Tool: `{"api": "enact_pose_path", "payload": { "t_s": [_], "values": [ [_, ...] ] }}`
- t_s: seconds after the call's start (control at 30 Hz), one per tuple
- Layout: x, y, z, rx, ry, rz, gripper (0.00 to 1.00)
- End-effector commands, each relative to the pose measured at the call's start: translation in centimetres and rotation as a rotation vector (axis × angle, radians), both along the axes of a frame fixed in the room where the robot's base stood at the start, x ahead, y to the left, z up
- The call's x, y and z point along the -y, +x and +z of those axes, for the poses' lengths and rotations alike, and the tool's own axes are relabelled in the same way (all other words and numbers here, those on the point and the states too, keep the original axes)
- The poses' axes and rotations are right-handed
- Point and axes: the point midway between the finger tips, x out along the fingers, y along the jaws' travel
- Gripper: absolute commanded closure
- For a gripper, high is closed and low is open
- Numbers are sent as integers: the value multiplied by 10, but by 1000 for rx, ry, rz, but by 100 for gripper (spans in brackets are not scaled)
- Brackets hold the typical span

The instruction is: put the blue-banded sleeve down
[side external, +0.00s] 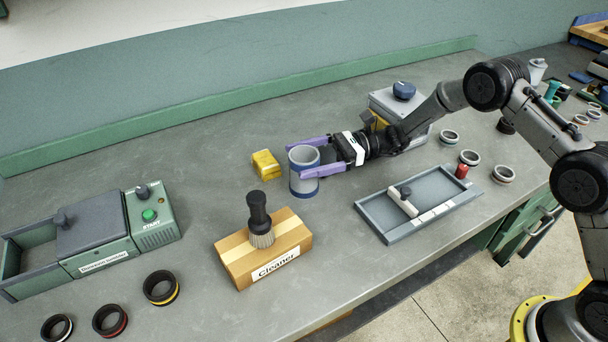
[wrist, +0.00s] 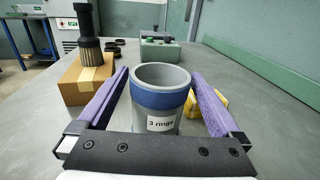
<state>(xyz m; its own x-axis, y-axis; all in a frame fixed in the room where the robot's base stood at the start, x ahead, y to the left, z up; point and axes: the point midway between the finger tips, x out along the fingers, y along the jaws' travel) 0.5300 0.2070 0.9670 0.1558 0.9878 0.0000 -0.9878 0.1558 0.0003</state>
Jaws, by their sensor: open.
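The blue-banded sleeve (side external: 303,172) is a grey open cylinder with a blue band. It stands upright on the grey bench in the side view. In the wrist view the sleeve (wrist: 161,97) shows a label reading "3 rings" and stands between the two purple fingers. My gripper (side external: 314,157) is open around the sleeve, one finger on each side. In the wrist view my gripper (wrist: 160,92) shows gaps between both fingers and the sleeve wall. The inside bottom of the sleeve is hidden.
A blue-grey tray (side external: 418,205) is to the right, a green START machine (side external: 150,217) to the left. Several rings lie around.

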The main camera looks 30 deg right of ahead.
Motion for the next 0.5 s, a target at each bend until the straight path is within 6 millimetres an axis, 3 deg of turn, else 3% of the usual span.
{"api": "enact_pose_path", "payload": {
  "t_s": [0.1, 0.3, 0.5],
  "values": [
    [-4, 0, -19, -1, 0, 2, 0],
    [-27, 4, -17, 1, -1, 2, 0],
    [-30, 4, -16, 1, 0, 0, 0]
  ]
}}
